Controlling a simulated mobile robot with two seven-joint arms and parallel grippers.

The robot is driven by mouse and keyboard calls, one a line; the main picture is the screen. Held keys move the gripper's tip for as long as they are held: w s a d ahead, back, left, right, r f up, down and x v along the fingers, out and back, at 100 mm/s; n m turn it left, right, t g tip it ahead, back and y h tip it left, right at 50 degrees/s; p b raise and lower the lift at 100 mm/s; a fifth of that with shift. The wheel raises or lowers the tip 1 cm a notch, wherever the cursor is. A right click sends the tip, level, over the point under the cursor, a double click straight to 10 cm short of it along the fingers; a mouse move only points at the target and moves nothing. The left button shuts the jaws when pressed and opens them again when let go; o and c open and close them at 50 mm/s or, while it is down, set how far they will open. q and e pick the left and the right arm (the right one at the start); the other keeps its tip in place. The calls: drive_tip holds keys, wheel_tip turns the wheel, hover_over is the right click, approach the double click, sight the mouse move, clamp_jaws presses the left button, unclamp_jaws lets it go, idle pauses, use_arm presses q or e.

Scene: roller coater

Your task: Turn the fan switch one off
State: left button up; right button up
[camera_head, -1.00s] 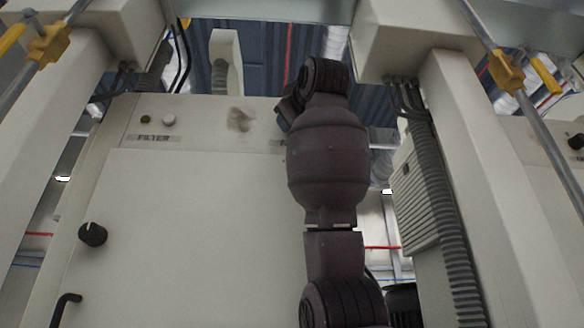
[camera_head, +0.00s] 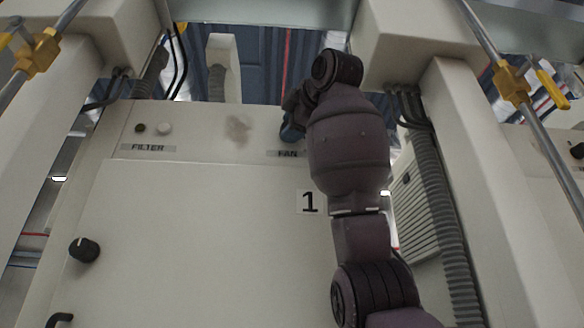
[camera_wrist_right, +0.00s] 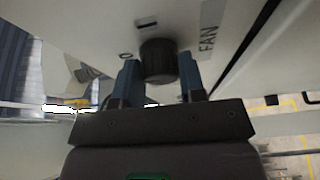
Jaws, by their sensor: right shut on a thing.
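The fan switch is a round black knob (camera_wrist_right: 158,61) on the pale panel. In the right wrist view it sits between the blue fingers of my right gripper (camera_wrist_right: 160,80), which is shut on it. The FAN label (camera_wrist_right: 208,38) is to the right of the knob there, with small 0 and 1 position marks nearby. In the head view the FAN label (camera_head: 287,154) sits just below my right gripper (camera_head: 291,130), while the knob is hidden behind the gripper and wrist. A large number 1 sign (camera_head: 310,202) is lower on the panel. My left gripper is not in view.
A FILTER label (camera_head: 148,148) with two small round buttons is at the panel's upper left. Another black knob (camera_head: 84,249) is lower left, with a black handle (camera_head: 60,320) below it. Pale posts and pipes flank the panel.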

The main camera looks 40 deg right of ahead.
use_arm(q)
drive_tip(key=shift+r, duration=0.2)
use_arm(e)
drive_tip(key=shift+n, duration=0.4)
drive_tip(key=o, duration=0.9)
drive_tip(key=shift+a, duration=0.1)
use_arm(q)
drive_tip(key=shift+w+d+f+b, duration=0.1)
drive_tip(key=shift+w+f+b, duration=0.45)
drive_tip(key=shift+b, duration=0.7)
use_arm(e)
drive_tip(key=v, duration=1.1)
drive_tip(key=shift+r, duration=0.2)
drive_tip(key=shift+w, duration=0.1)
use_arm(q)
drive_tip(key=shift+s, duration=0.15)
use_arm(e)
drive_tip(key=shift+f, duration=0.1)
